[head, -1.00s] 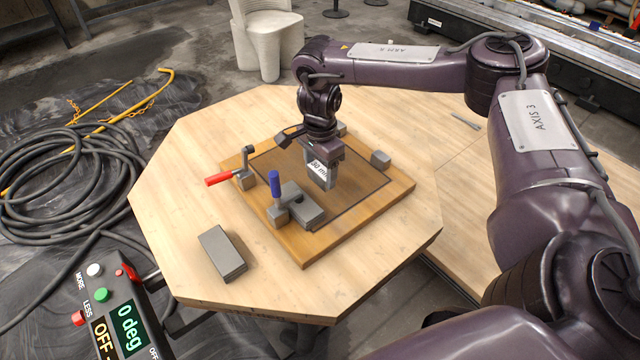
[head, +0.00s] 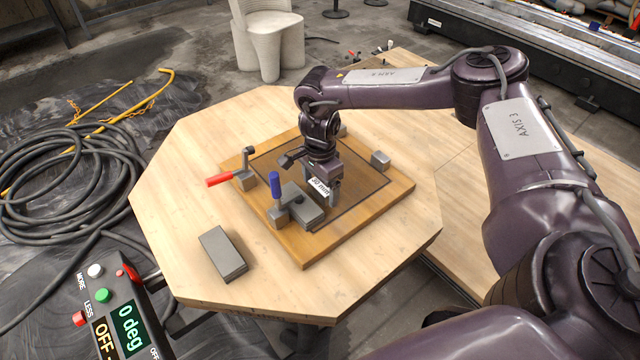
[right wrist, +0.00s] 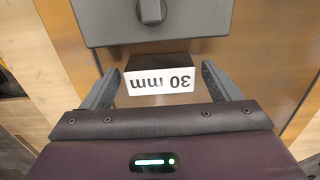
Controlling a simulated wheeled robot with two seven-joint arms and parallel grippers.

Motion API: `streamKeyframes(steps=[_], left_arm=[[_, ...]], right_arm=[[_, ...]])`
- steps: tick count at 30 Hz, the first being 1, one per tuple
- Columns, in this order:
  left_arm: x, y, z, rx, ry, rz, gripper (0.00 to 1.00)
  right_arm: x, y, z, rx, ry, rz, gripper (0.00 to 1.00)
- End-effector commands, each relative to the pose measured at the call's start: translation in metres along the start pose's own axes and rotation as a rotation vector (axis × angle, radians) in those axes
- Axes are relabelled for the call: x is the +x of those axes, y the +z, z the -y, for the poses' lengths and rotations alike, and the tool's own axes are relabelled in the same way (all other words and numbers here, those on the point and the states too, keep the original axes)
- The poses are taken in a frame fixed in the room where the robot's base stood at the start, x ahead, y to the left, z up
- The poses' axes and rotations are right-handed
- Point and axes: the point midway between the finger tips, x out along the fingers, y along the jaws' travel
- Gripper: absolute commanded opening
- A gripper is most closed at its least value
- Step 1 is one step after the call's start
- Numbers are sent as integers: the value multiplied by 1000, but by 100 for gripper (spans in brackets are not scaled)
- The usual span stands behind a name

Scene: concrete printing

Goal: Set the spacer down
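The spacer (right wrist: 161,80) is a small dark block with a white "30 mm" label, upside down in the right wrist view. In the head view its label (head: 320,187) shows below my right gripper (head: 322,186), low over the wooden board (head: 352,222). The right gripper's fingers (right wrist: 160,88) stand on either side of the spacer with a narrow gap at each side, so it is open around it. The spacer is beside a grey plate (right wrist: 200,25); I cannot tell whether they touch. Its underside is hidden. My left gripper is out of view.
A control box (head: 118,318) is at front left.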

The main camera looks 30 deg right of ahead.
Motion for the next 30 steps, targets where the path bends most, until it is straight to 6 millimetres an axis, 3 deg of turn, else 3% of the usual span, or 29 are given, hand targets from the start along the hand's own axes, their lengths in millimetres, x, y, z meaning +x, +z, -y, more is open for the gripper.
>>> streamKeyframes(steps=[8, 13, 25, 27, 30], left_arm=[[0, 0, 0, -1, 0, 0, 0], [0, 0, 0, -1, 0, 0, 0], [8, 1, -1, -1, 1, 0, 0], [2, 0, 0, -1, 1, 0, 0], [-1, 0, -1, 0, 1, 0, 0]], right_arm=[[-1, 0, 0, 0, 0, 0, 85], [-14, 0, 1, -1, -2, 1, 85], [-95, 1, 1, -1, -4, 1, 85], [-109, 0, 1, -2, -3, -1, 85], [-119, 0, 1, -2, -2, 0, 85]])
